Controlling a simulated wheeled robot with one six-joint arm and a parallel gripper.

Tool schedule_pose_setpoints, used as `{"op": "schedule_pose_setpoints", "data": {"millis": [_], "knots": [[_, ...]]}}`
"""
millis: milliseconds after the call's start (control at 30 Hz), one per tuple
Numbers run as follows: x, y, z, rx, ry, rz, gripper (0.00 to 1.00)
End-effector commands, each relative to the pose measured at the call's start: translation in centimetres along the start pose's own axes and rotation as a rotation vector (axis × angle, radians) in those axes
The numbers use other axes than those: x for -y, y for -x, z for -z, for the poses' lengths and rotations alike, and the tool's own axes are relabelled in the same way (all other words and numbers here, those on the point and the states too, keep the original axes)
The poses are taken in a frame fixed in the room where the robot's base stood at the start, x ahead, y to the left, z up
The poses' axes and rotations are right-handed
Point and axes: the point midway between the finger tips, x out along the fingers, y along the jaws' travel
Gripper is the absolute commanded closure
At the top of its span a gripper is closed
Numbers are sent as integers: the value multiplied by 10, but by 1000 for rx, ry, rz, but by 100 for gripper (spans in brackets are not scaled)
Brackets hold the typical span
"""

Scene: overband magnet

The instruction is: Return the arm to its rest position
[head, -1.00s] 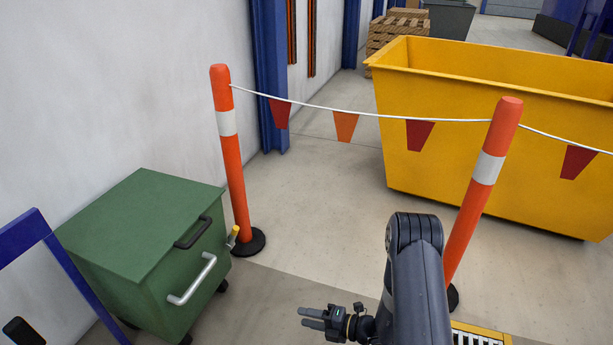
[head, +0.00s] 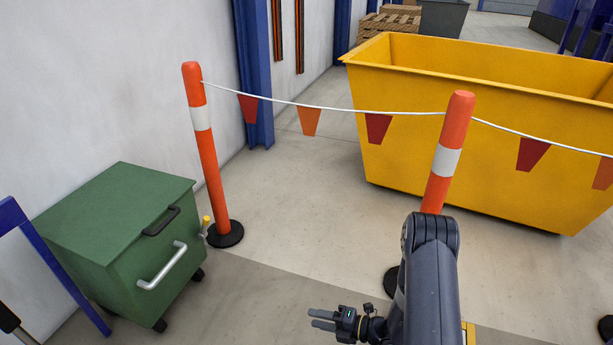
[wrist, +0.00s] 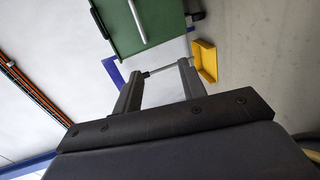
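My arm (head: 432,285) rises at the bottom of the head view, folded so that its upper part stands in front of the right bollard's base. My gripper (head: 318,319) points left, low over the floor, with a gap between its two fingers. In the wrist view my gripper (wrist: 158,82) also shows its two grey fingers spread apart. A thin grey bar crosses between them there; I cannot tell whether it is behind them. I see no object held.
A green wheeled bin (head: 120,235) stands left by the wall. Orange bollards (head: 211,170) (head: 443,170) carry a flagged rope (head: 330,109). Behind it is a yellow skip (head: 480,130). A blue frame (head: 55,262) leans at far left. Floor between bin and gripper is clear.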

Motion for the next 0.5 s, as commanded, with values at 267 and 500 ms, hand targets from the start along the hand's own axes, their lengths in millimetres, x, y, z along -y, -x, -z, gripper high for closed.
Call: {"op": "schedule_pose_setpoints", "data": {"millis": [267, 500], "knots": [[-1, 38, -1, 4, -2, 0, 61], [0, 54, 0, 1, -1, 0, 61]]}}
